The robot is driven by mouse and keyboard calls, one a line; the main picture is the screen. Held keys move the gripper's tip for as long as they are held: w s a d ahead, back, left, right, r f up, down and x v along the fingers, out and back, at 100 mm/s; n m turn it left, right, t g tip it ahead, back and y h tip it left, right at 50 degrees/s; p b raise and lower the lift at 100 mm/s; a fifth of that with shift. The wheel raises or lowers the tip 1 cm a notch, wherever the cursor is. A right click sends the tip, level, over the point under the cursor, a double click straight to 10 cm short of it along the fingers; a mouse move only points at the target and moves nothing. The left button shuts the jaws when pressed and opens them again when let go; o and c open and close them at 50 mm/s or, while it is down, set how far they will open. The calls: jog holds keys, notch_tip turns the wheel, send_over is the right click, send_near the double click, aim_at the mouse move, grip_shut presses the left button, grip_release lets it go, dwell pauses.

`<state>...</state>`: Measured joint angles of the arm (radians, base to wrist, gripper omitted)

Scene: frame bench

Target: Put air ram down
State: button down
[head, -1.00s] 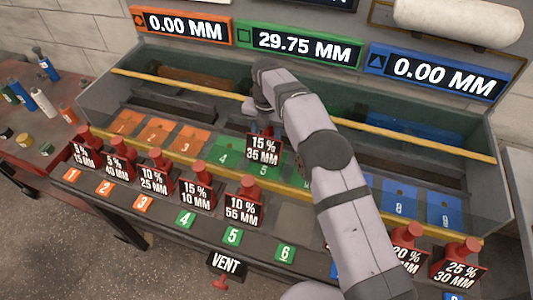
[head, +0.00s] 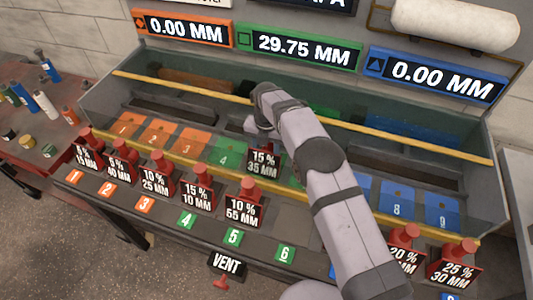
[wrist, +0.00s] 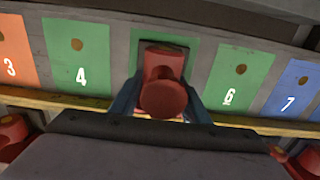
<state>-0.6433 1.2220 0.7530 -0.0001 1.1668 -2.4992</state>
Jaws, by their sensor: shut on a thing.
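A red air ram (wrist: 163,80) with a dark plate reading 15 % 35 MM (head: 263,163) is in my gripper (wrist: 158,98). The gripper's blue fingers are shut on its sides. In the wrist view the ram is over the green pad between green pad 4 (wrist: 80,55) and green pad 6 (wrist: 238,80), and covers most of that pad and its number. I cannot tell whether the ram's base touches the pad. In the head view my arm hides the fingers and part of the ram.
Several red rams with plates, such as 10 % 55 MM (head: 241,210), stand along the front ledge. A yellow rail (head: 290,192) runs along the bench's front. The green display (head: 299,46) reads 29.75 MM; the orange (head: 183,27) and blue (head: 436,71) displays read 0.00 MM.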

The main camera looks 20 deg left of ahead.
jog(key=shift+f, duration=0.1)
jog(key=c, duration=1)
grip_release()
notch_tip(320, 180, up, 12)
jog(key=b, duration=0.2)
